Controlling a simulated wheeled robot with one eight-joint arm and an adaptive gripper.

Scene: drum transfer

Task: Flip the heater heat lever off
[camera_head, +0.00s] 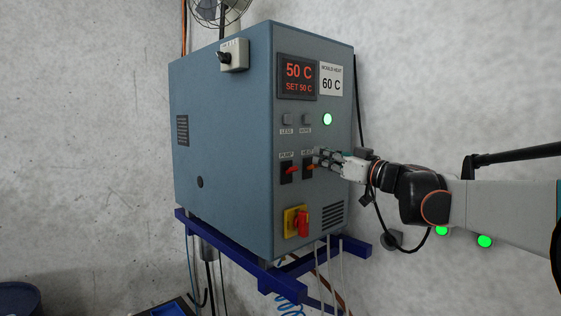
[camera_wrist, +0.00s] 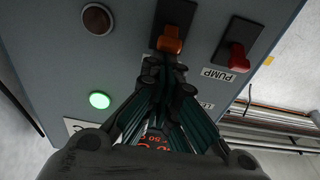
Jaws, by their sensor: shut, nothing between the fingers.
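The heater is a blue-grey cabinet (camera_head: 222,130) on a blue frame. Its orange heat lever (camera_head: 310,168) sits in a dark switch plate on the front, right of the red pump lever (camera_head: 291,170). In the wrist view the heat lever (camera_wrist: 169,44) stands just beyond my fingertips, and the pump lever (camera_wrist: 236,58) is to its right. My gripper (camera_head: 319,158) is shut and empty, close in front of the heat switch. The fingers (camera_wrist: 164,68) cover part of the switch plate and its label. I cannot tell whether they touch the lever.
A red display (camera_head: 298,79) reads 50 C, SET 50 C; a placard (camera_head: 331,79) reads 60 C. A green lamp (camera_head: 327,119) is lit. Two grey buttons (camera_head: 296,119) sit above the levers. A red rotary switch (camera_head: 302,223) on yellow is below. Cables hang underneath.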

